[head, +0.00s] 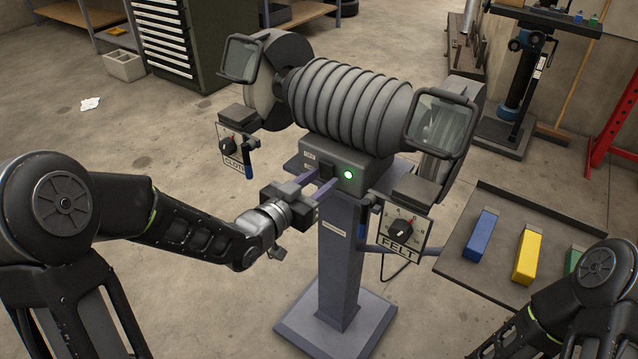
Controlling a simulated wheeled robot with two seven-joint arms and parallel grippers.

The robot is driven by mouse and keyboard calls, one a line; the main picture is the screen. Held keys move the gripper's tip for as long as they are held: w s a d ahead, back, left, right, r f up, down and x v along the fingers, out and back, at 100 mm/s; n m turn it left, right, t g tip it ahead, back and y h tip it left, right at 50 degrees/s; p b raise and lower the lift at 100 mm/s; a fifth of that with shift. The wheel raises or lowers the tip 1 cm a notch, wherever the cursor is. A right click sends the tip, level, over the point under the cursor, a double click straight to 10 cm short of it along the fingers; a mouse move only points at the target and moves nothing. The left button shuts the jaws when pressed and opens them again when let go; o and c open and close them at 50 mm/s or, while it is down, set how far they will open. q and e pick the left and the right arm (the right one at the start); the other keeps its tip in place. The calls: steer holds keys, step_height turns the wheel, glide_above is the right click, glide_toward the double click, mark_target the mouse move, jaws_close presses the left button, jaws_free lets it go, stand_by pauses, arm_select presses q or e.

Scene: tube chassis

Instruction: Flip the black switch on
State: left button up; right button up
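The grinder's control box (345,158) sits on a pedestal under the ribbed grey motor. A small black switch (326,171) is on its front face, beside a round green light (348,174) that glows. My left gripper (326,178) is in front of the box, its two fingers pointing at the face with a gap between them. The switch shows between the fingertips. I cannot tell whether they touch it, and its exact position is too small to read. My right arm shows at the lower right, but its gripper is out of view.
Dial boxes labelled CLOTH (231,145) and FELT (401,229) hang on either side. Clear shields (440,124) stick out above. A grey tray (462,262) with blue, yellow and green blocks is at the right. The floor left of the pedestal is mostly free.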

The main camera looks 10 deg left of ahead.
arm_select(q)
steer(key=o, duration=0.3)
steer(key=shift+s, duration=0.1)
steer(key=shift+s+a, duration=0.15)
steer(key=shift+s, duration=0.1)
steer(key=f+b+v, duration=0.1)
steer(key=b+v, duration=0.5)
steer(key=v, duration=0.1)
steer(key=shift+r, duration=0.45)
